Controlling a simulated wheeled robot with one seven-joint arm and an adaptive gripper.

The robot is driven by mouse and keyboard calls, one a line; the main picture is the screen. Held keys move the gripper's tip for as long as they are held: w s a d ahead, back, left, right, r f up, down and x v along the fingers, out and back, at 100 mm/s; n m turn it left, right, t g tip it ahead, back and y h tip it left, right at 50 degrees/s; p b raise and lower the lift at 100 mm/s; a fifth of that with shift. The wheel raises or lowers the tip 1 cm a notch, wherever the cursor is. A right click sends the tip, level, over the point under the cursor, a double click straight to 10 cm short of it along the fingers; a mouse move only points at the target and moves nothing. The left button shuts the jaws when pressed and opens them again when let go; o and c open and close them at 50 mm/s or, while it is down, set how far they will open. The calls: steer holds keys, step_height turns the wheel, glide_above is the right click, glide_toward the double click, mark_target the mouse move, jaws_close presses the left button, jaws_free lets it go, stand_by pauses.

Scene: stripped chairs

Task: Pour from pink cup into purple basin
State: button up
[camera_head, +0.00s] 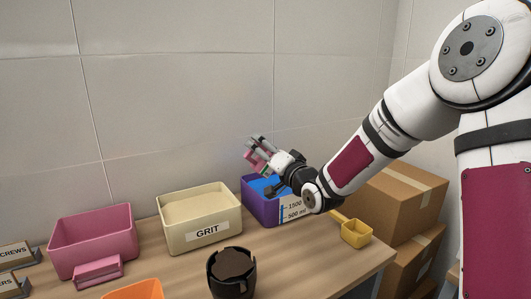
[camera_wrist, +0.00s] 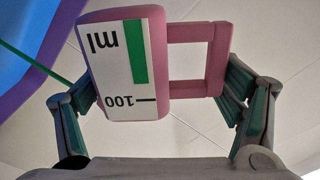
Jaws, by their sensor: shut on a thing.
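The pink cup (camera_head: 257,160) is in my gripper (camera_head: 264,153), above the back left of the purple basin (camera_head: 262,212) and apart from it. The cup looks tilted; its mouth and contents are hidden. In the wrist view, the cup (camera_wrist: 155,45) shows a white "100 ml" label upside down and a square handle to its right. My gripper's fingers (camera_wrist: 160,98) close around the cup from both sides. The basin has blue contents (camera_head: 268,185) and a white scale marked 1500 and 500 ml. Its purple edge shows in the wrist view (camera_wrist: 50,45). No falling stream is visible.
A cream box labelled GRIT (camera_head: 184,239) stands left of the basin, with a pink bin (camera_head: 92,237) further left. A dark pot (camera_head: 212,288), an orange container (camera_head: 135,290) and a yellow scoop (camera_head: 356,233) are in front. Cardboard boxes (camera_head: 405,203) stand at the right.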

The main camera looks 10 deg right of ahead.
steer(key=shift+w+d+f+m+p, duration=0.1)
steer(key=shift+d+m+p, duration=0.2)
steer(key=shift+m+p, duration=0.6)
steer(key=shift+w+d+m+p, duration=0.1)
steer(key=shift+d+m+p, duration=0.3)
steer(key=shift+m, duration=0.8)
steer(key=shift+f, duration=0.1)
stand_by(0.5)
steer(key=shift+d+m+p, duration=0.1)
steer(key=shift+m+p, duration=0.3)
steer(key=shift+m, duration=0.2)
steer(key=shift+d+f, duration=0.1)
steer(key=shift+f, duration=0.05)
steer(key=shift+d+f+m+h+p, duration=0.15)
steer(key=shift+m+h+p, duration=0.2)
steer(key=shift+m, duration=0.25)
steer(key=shift+w, duration=0.1)
steer(key=shift+d+f+m+p, duration=0.15)
steer(key=shift+d+m+p, duration=0.15)
steer(key=shift+m, duration=0.3)
steer(key=shift+a, duration=0.1)
